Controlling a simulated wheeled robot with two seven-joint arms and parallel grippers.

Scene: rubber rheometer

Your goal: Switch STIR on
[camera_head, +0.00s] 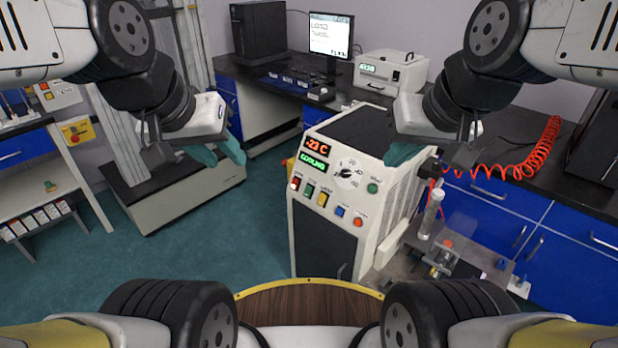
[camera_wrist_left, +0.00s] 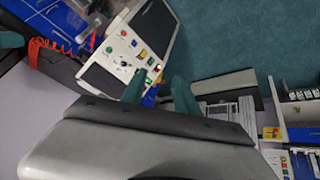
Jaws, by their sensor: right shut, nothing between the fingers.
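A white and black cabinet (camera_head: 345,205) stands on the floor in the middle of the head view. Its slanted panel has a red "-23 C" and green "COOLING" display (camera_head: 315,153), a round dial (camera_head: 348,174) and a green button (camera_head: 373,188). A row of small coloured switches (camera_head: 322,199) runs below. Their labels are too small for me to tell which is STIR. The panel also shows in the left wrist view (camera_wrist_left: 127,45). My left gripper (camera_head: 217,154) is open and empty, left of the cabinet and apart from it. My right gripper (camera_head: 402,154) is shut and empty, above the cabinet's right side.
A bench at the back holds a monitor (camera_head: 331,34), a keyboard and a white instrument (camera_head: 390,72). A red coiled hose (camera_head: 515,165) lies on the right bench. A clear cylinder fixture (camera_head: 431,213) stands right of the cabinet. Green floor (camera_head: 240,225) is free left of the cabinet.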

